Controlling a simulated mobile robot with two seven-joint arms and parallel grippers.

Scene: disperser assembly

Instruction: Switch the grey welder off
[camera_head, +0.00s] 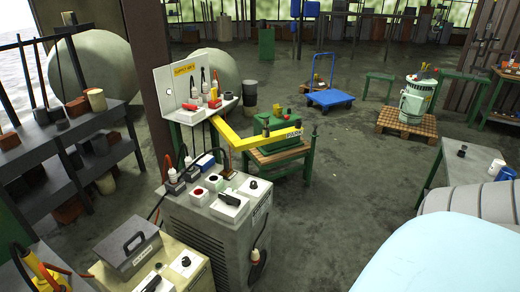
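The grey welder (210,238) is a tall cabinet with a louvred front, standing at the lower middle in the head view. Its top bears dark round sockets, one ringed in red (197,193), a black knob on a white plate (254,184), and a white block with a dark piece on it (229,205), perhaps a switch. I cannot tell the switch's position. A label runs along the right side of the cabinet, and a cable with a plug (255,257) hangs there. Neither of my grippers is in view.
A cream unit (188,263) with a grey handled box (126,243) stands in front, left of the welder. A yellow bar (237,136) extends behind it, near a white panelled shelf (180,78). Dark shelving (60,140) stands left. The floor (345,200) to the right is clear.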

